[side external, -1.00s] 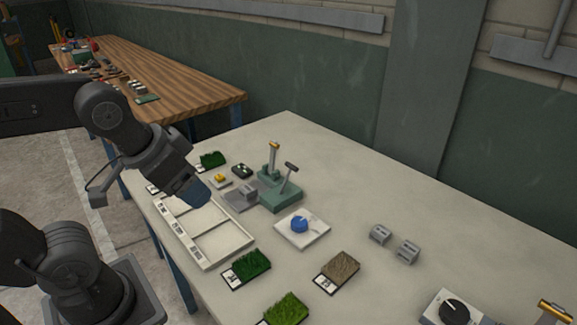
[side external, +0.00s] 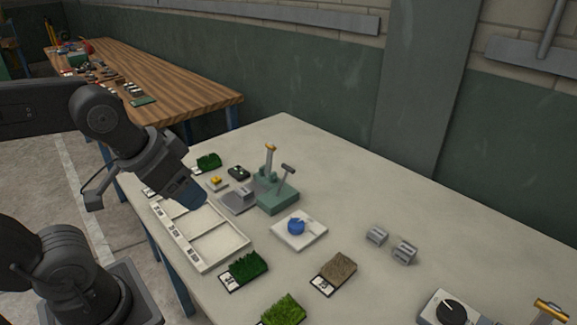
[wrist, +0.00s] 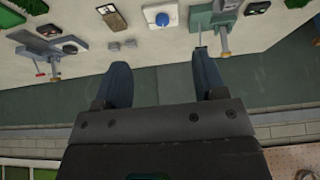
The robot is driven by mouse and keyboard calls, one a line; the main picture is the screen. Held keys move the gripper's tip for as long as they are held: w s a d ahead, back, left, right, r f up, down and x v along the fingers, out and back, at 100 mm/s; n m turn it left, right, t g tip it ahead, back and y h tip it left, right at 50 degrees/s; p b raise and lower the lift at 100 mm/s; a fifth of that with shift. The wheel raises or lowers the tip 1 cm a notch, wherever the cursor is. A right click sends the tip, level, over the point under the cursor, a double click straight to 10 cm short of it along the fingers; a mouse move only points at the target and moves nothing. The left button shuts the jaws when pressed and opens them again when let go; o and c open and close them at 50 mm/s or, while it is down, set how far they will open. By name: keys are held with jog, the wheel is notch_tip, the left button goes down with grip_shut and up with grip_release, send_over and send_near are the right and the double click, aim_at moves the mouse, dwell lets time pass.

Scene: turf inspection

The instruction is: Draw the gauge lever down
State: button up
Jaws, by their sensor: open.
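A white tray (side external: 207,268) lies below my gripper. A blue knob (side external: 296,227) on a white plate, turf samples (side external: 244,268) and small grey blocks (side external: 404,252) stand around. A second device with an orange-topped handle (side external: 551,307) is at the right edge. The table's back right is clear.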

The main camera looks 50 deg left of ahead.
jog(key=shift+w+r, duration=0.2)
jog(key=shift+r, duration=0.05)
jog(key=shift+c, duration=0.7)
jog(key=w+r+n, duration=0.1)
jog(key=w, duration=0.2)
jog(key=w+a+r+n+g, duration=0.1)
jog(key=w+r, duration=0.1)
jog(key=w+r+n, duration=0.2)
jog(key=w, duration=0.1)
jog(key=shift+w+a+r+g, duration=0.2)
jog(key=shift+w+g, duration=0.15)
jog(key=shift+g, duration=0.05)
jog(key=shift+c, duration=1.4)
jog(key=n+g, duration=0.6)
jog(key=n, duration=0.8)
send_over(289, 167)
jog(key=w, duration=0.3)
notch_tip(289, 167, down, 10)
jog(key=s+f, duration=0.1)
jog(key=f, duration=0.3)
jog(key=s+f, duration=0.1)
jog(key=f, duration=0.3)
jog(key=s+f, duration=0.1)
jog(key=f, duration=0.4)
jog(key=shift+w, duration=0.15)
grip_shut()
